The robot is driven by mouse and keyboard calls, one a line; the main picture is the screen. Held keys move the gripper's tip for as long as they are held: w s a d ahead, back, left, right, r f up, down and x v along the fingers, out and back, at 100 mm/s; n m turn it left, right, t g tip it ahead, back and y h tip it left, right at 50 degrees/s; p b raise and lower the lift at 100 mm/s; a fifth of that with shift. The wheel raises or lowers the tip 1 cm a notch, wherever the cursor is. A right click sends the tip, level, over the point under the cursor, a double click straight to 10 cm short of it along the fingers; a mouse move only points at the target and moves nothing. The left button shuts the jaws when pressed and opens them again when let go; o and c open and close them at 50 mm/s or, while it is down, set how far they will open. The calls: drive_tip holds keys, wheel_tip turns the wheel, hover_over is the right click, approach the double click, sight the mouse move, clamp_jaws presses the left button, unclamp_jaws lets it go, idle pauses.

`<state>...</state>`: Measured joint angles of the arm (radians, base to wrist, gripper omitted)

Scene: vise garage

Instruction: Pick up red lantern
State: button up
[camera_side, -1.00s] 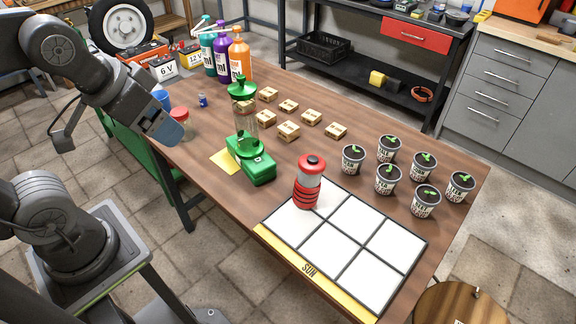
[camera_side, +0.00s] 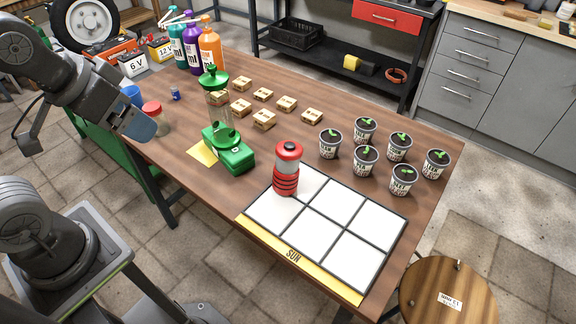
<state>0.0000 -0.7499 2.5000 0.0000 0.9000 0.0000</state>
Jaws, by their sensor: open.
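The red lantern (camera_side: 287,168) stands upright on the white grid board (camera_side: 312,235), at its back-left cell. It has a red top, a pale clear middle and a ribbed red base. My gripper (camera_side: 146,134) is at the left above the table's left edge, well apart from the lantern. It is open and holds nothing that I can see; its fingers are hard to make out from this side.
A red-lidded jar (camera_side: 155,117) is close beside my gripper. Several potted seedlings (camera_side: 364,160) stand right of the lantern, and several wooden blocks (camera_side: 264,119) lie behind it.

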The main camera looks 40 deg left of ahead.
drive_tip(key=m+g, duration=0.7)
drive_tip(key=m, duration=1.1)
hover_over(293, 147)
drive_tip(key=w, duration=0.2)
wheel_tip(293, 147, down, 8)
drive_tip(key=f, duration=0.2)
drive_tip(key=s+f, duration=0.1)
drive_tip(key=f, duration=0.5)
drive_tip(key=shift+s+f, duration=0.1)
drive_tip(key=shift+s, duration=0.2)
drive_tip(key=shift+s+a+f, duration=0.1)
drive_tip(key=shift+s+f, duration=0.05)
drive_tip(key=shift+f, duration=0.75)
drive_tip(key=shift+s+a+f, duration=0.1)
drive_tip(key=shift+f, duration=0.75)
drive_tip(key=shift+s+a+f, duration=0.1)
drive_tip(key=shift+s+f, duration=0.05)
drive_tip(key=shift+f, duration=0.75)
